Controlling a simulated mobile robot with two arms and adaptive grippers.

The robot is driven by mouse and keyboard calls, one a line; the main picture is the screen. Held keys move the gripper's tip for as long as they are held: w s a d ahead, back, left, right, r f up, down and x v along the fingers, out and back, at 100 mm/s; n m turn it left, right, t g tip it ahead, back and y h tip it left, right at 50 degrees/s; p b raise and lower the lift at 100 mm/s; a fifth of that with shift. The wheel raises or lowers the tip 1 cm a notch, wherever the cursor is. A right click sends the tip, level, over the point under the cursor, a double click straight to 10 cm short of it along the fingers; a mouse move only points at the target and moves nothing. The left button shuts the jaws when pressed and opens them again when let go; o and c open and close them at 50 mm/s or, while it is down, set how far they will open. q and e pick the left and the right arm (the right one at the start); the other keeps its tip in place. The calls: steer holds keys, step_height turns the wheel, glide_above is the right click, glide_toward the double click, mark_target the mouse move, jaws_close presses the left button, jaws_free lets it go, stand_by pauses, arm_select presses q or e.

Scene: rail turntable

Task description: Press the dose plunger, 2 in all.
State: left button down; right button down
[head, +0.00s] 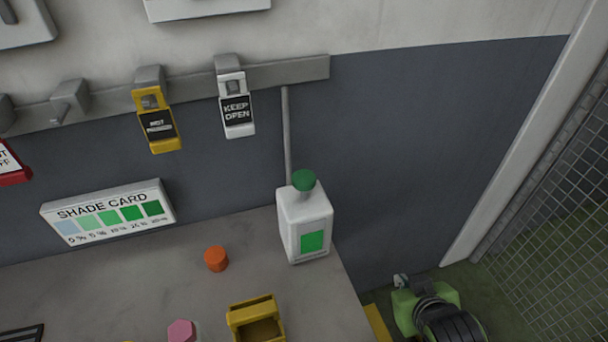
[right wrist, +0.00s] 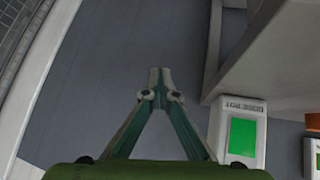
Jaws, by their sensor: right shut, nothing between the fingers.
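The dose plunger is the green knob (head: 303,181) on top of a white bottle (head: 292,222) with a green label, standing upright near the table's right corner in the head view. The knob stands clear above the bottle. In the right wrist view the bottle (right wrist: 217,130) is at the right, and its plunger is not visible there. My right gripper (head: 400,281) is low, past the table's right edge, apart from the bottle. In the right wrist view its fingers (right wrist: 160,76) meet at the tips, with nothing between them. My left gripper is not in view.
On the grey table (head: 130,290) are an orange cylinder (head: 216,259), a pink piece (head: 181,330), a yellow open box (head: 256,318) and a shade card (head: 108,213). Tags hang from a wall rail (head: 290,72) behind. A mesh fence (head: 555,260) stands at the right.

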steer(key=w+a+r+n+t, duration=0.1)
steer(key=w+a+r+t, duration=0.2)
steer(key=w+r+t, duration=0.8)
steer(key=w+a+r+n+t+y, duration=0.1)
steer(key=w+a+r+n+y, duration=0.15)
steer(key=r, duration=0.85)
steer(key=w+a+r+n+t+y, duration=0.15)
steer(key=a+r, duration=0.25)
steer(key=r, duration=0.6)
steer(key=s+a+r+n+g+y, duration=0.2)
steer(key=s+a+r+n+y, duration=0.3)
steer(key=a+r+n+y, duration=0.55)
steer(key=s+a+r+n+g+y, duration=0.3)
steer(key=s+a+n+g+y, duration=0.65)
steer(key=n+g, duration=0.8)
step_height(320, 180, down, 10)
steer(key=w+a+n+g+h, duration=0.2)
steer(key=n+h, duration=0.3)
steer(key=h, duration=0.3)
steer(key=w+d+f+m+t+h, duration=0.2)
steer(key=w+d+f+t+h, duration=0.2)
steer(key=w+d+h, duration=0.4)
steer(key=w+d+t, duration=0.1)
steer(key=w+d, duration=0.1)
steer(key=d, duration=0.1)
steer(key=shift+d, duration=0.25)
